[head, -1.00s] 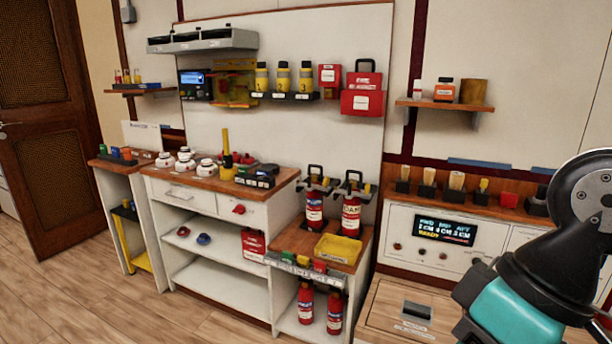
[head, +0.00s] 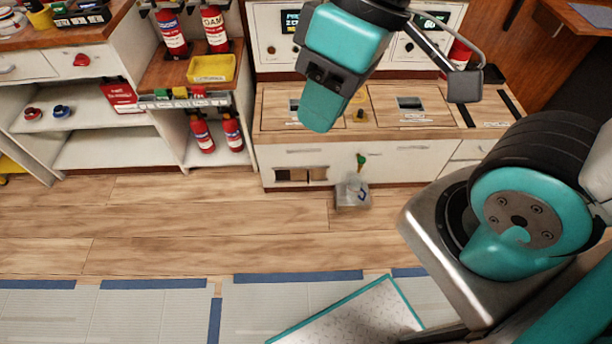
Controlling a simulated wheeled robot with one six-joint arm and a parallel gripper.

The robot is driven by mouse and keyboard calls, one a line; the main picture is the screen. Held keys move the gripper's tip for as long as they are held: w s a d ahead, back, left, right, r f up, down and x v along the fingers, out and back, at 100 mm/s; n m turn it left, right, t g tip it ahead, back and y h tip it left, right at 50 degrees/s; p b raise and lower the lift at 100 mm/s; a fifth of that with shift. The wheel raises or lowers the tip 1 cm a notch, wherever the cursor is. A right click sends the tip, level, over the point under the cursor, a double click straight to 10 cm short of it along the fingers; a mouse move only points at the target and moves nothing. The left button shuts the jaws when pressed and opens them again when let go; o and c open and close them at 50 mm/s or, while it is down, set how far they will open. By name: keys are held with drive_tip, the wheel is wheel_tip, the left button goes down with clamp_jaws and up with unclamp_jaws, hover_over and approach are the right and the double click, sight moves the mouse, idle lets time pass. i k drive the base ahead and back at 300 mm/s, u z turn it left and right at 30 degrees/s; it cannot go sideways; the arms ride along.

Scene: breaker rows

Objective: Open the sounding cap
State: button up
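No part in view is clearly marked as the sounding cap. A small yellow-brass fitting (head: 360,115) stands on the wooden bench top between two hatch panels; it is too small to tell whether it is a cap. My gripper (head: 320,112), a teal end pointing down, is over the left part of this bench in the picture, left of the fitting. It hides part of the left hatch. Its fingers cannot be made out, and I see nothing held in it.
The right hatch panel (head: 410,103) has a dark recessed handle. Fire extinguishers and a yellow tray (head: 211,69) are at left. The wooden floor before the bench is mostly clear.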

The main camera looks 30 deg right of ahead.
sight(361, 116)
drive_tip(key=u, duration=0.05)
drive_tip(key=k, duration=0.55)
drive_tip(key=z, duration=0.7)
drive_tip(key=i, duration=1.45)
drive_tip(key=z, duration=0.2)
